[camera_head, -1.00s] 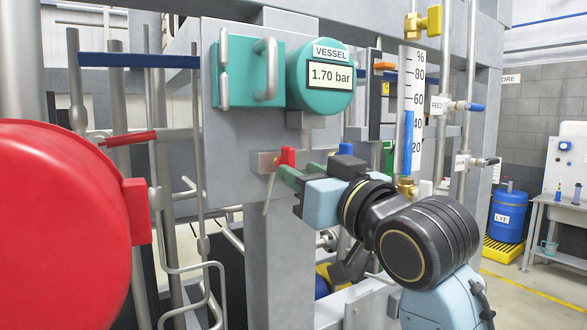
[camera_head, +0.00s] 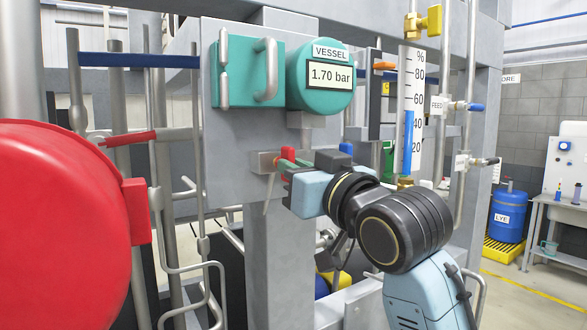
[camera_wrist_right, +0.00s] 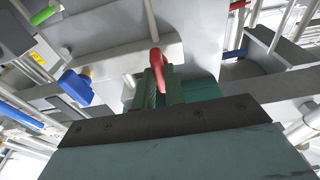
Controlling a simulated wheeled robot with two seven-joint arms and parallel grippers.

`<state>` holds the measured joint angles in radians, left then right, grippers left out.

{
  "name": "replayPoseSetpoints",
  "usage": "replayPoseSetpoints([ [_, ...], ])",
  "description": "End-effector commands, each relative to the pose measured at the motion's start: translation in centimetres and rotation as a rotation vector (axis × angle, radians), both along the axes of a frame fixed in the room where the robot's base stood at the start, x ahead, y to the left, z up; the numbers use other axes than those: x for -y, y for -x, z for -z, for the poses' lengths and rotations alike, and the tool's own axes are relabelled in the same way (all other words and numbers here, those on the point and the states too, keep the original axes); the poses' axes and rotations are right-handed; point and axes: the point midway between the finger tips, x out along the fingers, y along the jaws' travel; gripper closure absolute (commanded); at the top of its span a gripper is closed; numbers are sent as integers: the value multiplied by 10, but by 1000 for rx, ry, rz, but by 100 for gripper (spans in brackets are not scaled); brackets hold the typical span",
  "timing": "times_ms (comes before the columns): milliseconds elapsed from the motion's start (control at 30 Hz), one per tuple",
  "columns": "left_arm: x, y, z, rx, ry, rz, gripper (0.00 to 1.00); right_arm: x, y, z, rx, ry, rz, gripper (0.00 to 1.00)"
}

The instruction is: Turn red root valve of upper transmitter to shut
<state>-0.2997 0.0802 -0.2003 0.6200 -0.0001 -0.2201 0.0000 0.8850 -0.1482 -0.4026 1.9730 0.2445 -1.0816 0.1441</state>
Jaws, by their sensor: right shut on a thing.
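The upper transmitter (camera_head: 320,75) is teal, with a round face labelled VESSEL reading 1.70 bar, on a grey plate. Below it, a small valve block carries the red root valve handle (camera_head: 288,153). My right gripper (camera_head: 285,164) reaches in from the right at this handle. In the right wrist view the red handle (camera_wrist_right: 157,60) stands between the green fingers (camera_wrist_right: 160,85), which are shut on it. The handle's lower part is hidden by the fingers. My left gripper is not in view.
A blue handle (camera_wrist_right: 76,86) sits beside the red one in the wrist view. A level gauge (camera_head: 412,110) stands right of the transmitter. A large red round body (camera_head: 60,230) fills the left. Thin pipes run below the plate.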

Motion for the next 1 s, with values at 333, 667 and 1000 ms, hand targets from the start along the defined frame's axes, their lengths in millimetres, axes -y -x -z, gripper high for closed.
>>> replayPoseSetpoints([
  [333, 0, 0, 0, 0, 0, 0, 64, -2, 1, 0, -204, -279, -3, 100],
  [667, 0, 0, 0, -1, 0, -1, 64, -1, 1, 1, -238, -325, 1, 100],
  [1000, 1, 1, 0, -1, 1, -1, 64, 0, 0, 2, -441, -595, 8, 100],
])
